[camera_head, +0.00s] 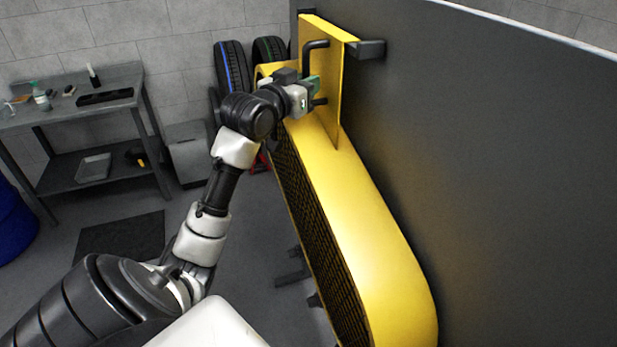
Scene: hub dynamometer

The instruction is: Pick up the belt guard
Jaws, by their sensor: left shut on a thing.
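The belt guard (362,215) is a long yellow shell with a dark mesh face on its left side. It stands along the dark grey panel (500,190), with a yellow plate (320,70) rising at its far end. A black handle is fixed to that plate. My left gripper (310,92) is at this handle and shut on it; its fingertips are partly hidden by the wrist. The plate's top is beside a dark bracket (370,49) on the panel. I cannot tell whether the guard hangs from it. My right gripper is not in view.
A grey workbench (70,115) with bottles and small items stands at the left by the wall. Tires (232,68) stand behind the guard. A dark mat (120,238) lies on the floor. A blue drum (14,225) is at the left edge. Open floor lies between bench and guard.

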